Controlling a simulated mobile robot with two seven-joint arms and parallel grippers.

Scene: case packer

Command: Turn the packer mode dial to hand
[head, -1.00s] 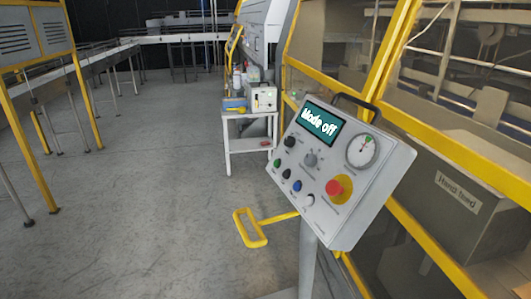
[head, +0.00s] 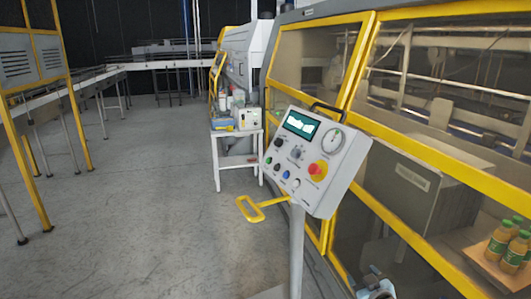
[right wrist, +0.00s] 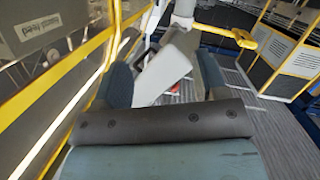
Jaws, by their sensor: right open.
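The control panel (head: 340,187) is a tilted grey box on a post, with a teal display (head: 300,124) whose text is too blurred to read now. Below the display are a grey dial (head: 297,153), a black knob (head: 278,143) and several small buttons. Their labels are too small to read, so I cannot tell which is the mode dial or where it points. My right gripper (head: 377,284) shows at the bottom edge, below and right of the panel, apart from it. In the right wrist view its fingers (right wrist: 164,82) are spread and empty. My left gripper is out of view.
A red stop button (head: 318,168) and round gauge (head: 332,140) sit on the panel's right side. A yellow handle (head: 250,210) juts left below it. Yellow-framed machine guarding (head: 420,157) stands behind; bottles (head: 503,240) are at right. The floor at left is clear.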

